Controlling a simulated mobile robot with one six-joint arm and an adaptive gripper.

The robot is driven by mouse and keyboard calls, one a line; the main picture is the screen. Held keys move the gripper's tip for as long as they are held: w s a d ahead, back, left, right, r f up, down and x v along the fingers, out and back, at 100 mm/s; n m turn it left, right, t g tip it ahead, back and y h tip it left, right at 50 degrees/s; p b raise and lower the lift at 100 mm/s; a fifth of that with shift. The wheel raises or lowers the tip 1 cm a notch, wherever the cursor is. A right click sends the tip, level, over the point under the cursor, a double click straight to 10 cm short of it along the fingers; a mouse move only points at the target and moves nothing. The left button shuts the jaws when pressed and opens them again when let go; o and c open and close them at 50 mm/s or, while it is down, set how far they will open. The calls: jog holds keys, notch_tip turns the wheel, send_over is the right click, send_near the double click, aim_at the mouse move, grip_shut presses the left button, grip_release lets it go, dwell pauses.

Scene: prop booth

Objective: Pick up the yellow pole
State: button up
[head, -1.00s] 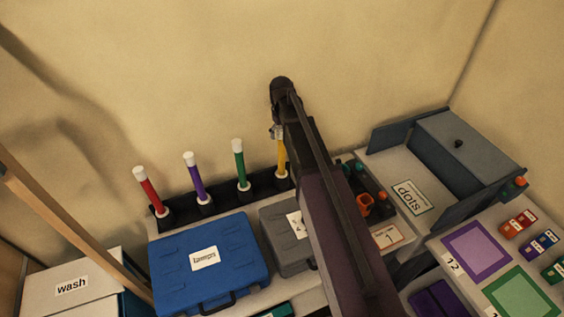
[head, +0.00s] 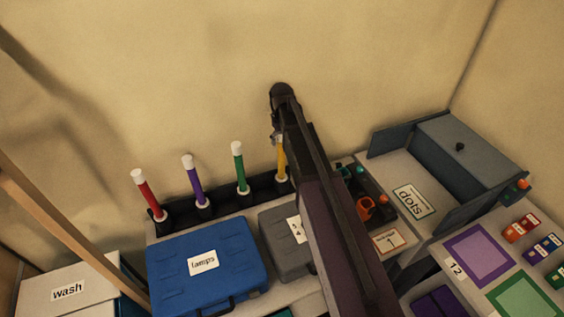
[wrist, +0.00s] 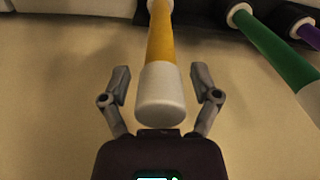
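The yellow pole (head: 282,158) stands in the rightmost place of the dark rack (head: 262,185) in the head view, its top hidden behind my arm. In the wrist view the yellow pole (wrist: 160,40) has a white end cap (wrist: 161,94). My gripper (wrist: 163,82) is open, with one finger on each side of the pole near its white cap. Gaps show between both fingers and the pole. In the head view my gripper (head: 276,138) is at the pole's upper part, mostly hidden by my arm.
Green (head: 240,168), purple (head: 195,180) and red (head: 149,194) poles stand in the same rack to the left. A blue case (head: 207,265) and a grey case (head: 284,236) lie in front. An open-fronted grey box (head: 462,150) stands at the right.

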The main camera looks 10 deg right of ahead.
grip_shut()
jog(key=shift+r, duration=0.1)
